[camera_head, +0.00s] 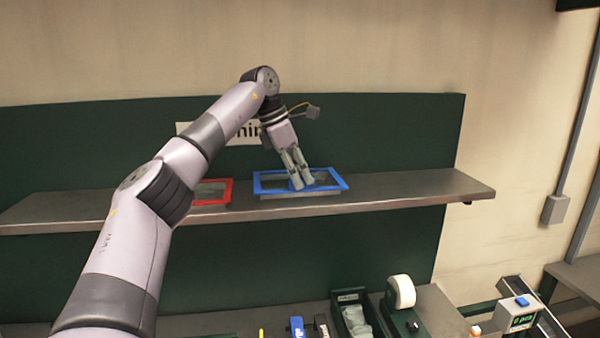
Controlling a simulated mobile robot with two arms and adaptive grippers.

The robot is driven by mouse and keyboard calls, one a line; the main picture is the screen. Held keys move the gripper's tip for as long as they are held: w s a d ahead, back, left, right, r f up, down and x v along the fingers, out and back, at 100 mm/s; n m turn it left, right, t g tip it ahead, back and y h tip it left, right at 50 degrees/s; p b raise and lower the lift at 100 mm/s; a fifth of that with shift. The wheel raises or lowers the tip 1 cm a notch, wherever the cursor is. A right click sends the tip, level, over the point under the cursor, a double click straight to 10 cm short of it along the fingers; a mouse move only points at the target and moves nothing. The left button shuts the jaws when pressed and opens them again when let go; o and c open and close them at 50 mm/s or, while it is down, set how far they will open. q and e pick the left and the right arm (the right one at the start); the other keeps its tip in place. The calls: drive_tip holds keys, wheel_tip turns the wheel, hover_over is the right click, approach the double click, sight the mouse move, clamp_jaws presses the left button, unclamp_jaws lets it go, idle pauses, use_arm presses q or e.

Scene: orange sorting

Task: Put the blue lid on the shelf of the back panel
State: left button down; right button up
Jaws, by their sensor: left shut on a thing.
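The blue lid (330,187) is a rectangular blue frame with a greyish middle. It is at the shelf (410,185) of the dark green back panel (390,130), right of centre along the shelf's length. My left gripper (300,184) points down into the lid and is shut on it; its fingertips hide part of the lid's middle. The lid looks level and at the shelf surface; I cannot tell if it rests fully on it. My right gripper is not in view.
A red-framed lid (213,192) lies on the shelf to the left, partly behind my left arm. Below, the bench holds a tape roll (401,291), a dark bin with bags (355,318) and a small display device (518,314). The shelf's right end is clear.

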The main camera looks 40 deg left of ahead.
use_arm(q)
drive_tip(key=shift+f, duration=0.45)
drive_tip(key=c, duration=1.5)
unclamp_jaws()
drive_tip(key=v, duration=1.2)
drive_tip(key=shift+f, duration=0.1)
